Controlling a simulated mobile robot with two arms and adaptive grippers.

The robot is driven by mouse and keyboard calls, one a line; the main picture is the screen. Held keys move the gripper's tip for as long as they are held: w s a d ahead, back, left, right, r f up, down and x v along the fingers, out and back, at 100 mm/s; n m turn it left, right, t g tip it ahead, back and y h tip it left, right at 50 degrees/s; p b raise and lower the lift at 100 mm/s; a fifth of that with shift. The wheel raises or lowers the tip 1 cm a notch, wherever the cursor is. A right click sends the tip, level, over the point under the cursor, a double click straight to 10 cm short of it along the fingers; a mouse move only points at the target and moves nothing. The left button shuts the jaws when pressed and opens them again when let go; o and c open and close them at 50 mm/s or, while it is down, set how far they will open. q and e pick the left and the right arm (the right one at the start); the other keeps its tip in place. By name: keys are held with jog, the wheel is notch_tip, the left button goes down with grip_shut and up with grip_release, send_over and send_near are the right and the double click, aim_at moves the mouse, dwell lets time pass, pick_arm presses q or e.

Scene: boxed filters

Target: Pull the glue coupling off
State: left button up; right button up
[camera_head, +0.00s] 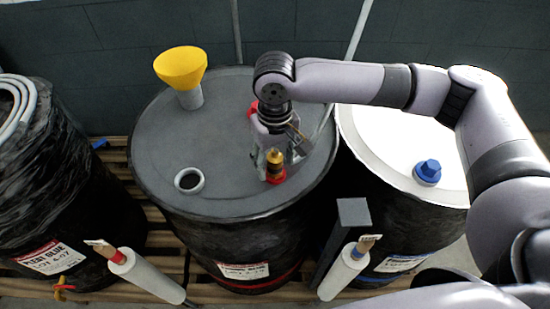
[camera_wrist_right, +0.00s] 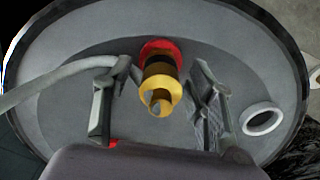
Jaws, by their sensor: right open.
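The brass coupling (camera_head: 275,158), with a dark band, stands on a red collar (camera_head: 275,176) on the grey lid of the middle drum (camera_head: 225,130). In the right wrist view the coupling (camera_wrist_right: 160,88) points toward the camera, with its round open end visible. My right gripper (camera_head: 282,150) is over the lid at the coupling. Its two fingers are spread, one on each side of the coupling, with visible gaps in the wrist view (camera_wrist_right: 158,105). It holds nothing. My left gripper is not in view.
A yellow funnel (camera_head: 181,66) and an open white-rimmed port (camera_head: 189,181) are on the same lid. A grey hose (camera_wrist_right: 60,78) crosses the lid in the wrist view. A white-lidded drum with a blue cap (camera_head: 428,171) stands right; a wrapped drum (camera_head: 60,180) stands left.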

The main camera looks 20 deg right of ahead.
aim_at(275, 151)
jog(key=shift+f, duration=0.15)
grip_shut()
dwell(0.7)
jog(key=shift+r, duration=0.2)
jog(key=shift+r+p, duration=2.75)
jog(key=shift+p, duration=0.7)
notch_tip(275, 151, up, 3)
jog(key=p, duration=0.3)
jog(key=shift+f, duration=0.15)
notch_tip(275, 151, up, 6)
